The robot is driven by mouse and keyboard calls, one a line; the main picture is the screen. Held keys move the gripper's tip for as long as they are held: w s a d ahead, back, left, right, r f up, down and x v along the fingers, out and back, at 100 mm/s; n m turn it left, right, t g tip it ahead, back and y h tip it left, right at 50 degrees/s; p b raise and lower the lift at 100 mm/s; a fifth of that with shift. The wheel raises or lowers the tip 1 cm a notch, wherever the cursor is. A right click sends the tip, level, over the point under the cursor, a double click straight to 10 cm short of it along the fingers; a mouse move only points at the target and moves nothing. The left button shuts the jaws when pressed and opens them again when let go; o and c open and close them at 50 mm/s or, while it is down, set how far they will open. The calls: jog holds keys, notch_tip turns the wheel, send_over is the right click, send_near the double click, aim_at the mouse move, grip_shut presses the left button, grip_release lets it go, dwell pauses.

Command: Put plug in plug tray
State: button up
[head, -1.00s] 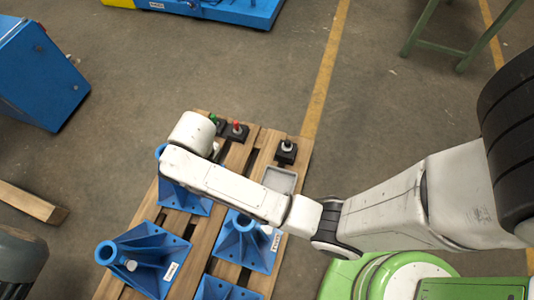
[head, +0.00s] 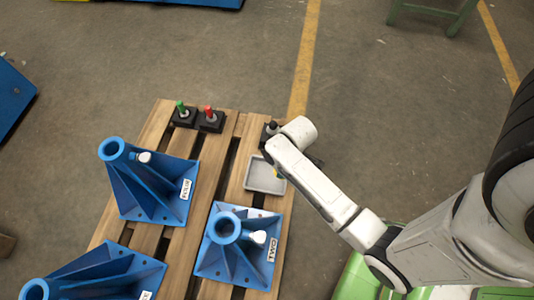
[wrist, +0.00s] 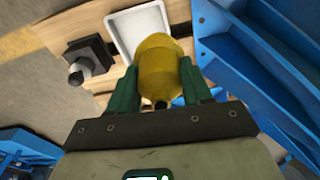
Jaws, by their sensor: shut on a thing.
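My gripper (wrist: 159,72), with green fingers, is shut on a yellow rounded plug (wrist: 160,55) in the wrist view. The plug tray (head: 266,177) is a shallow grey tray on the pallet in the head view. It also shows pale in the wrist view (wrist: 124,42), just beyond the plug, which overlaps part of it. In the head view my arm reaches in from the right, its wrist at the tray's upper right corner. I cannot tell how high the plug is above the tray.
Several blue flanged brackets stand on the wooden pallet (head: 155,128), one just below the tray (head: 240,246). Black blocks with a green knob (head: 183,115) and a red knob (head: 210,119) stand at the back. Another black block (wrist: 90,58) sits beside the tray.

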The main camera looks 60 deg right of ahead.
jog(key=s+d+f+b, duration=0.2)
jog(key=s+f+b, duration=0.3)
jog(key=f, duration=0.4)
jog(key=b, duration=1)
send_over(267, 177)
jog(key=shift+n, duration=0.4)
jog(key=shift+f, duration=6.45)
jog(key=shift+f, duration=0.1)
jog(key=o, duration=1.1)
